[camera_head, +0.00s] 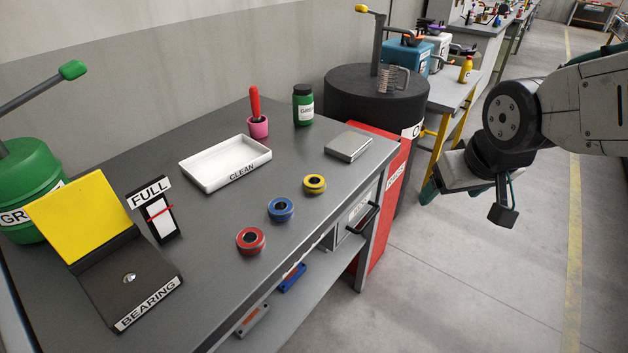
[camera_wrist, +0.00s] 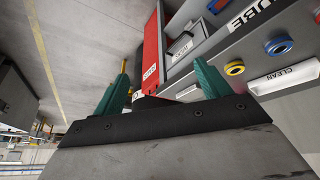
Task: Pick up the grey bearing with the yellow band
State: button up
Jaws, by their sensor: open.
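The grey bearing with the yellow band (camera_head: 314,184) lies flat on the dark grey bench top near its right front edge. It also shows in the wrist view (camera_wrist: 234,68). A bearing with a blue band (camera_head: 281,209) and one with a red band (camera_head: 251,240) lie in a row with it, toward the lower left. The blue one also shows in the wrist view (camera_wrist: 278,46). My gripper is in the air to the right of the bench, apart from all the bearings. In the wrist view its green fingers (camera_wrist: 162,90) are spread apart with nothing between them.
A white CLEAN tray (camera_head: 190,175), a small grey block (camera_head: 348,146), a green bottle (camera_head: 303,108) and a pink cup (camera_head: 258,127) stand behind the bearings. A black BEARING fixture (camera_head: 150,262) is at the left. A black drum (camera_head: 345,92) and red bin (camera_head: 372,235) flank the bench. Floor at right is clear.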

jog(key=w+a+f+n+t+y, duration=0.1)
jog(key=w+a+f+t, duration=0.15)
jog(key=w+a, duration=0.2)
jog(key=w+a+f+n+t+y, duration=0.1)
jog(key=w+a+f, duration=0.25)
jog(key=w, duration=0.25)
jog(key=n+t+y, duration=0.3)
jog(key=y, duration=0.2)
send_near(317, 183)
jog(key=shift+x, duration=1.1)
jog(key=x, duration=0.7)
jog(key=shift+w+a+f, duration=0.15)
jog(key=shift+w, duration=0.1)
jog(key=c, duration=1.3)
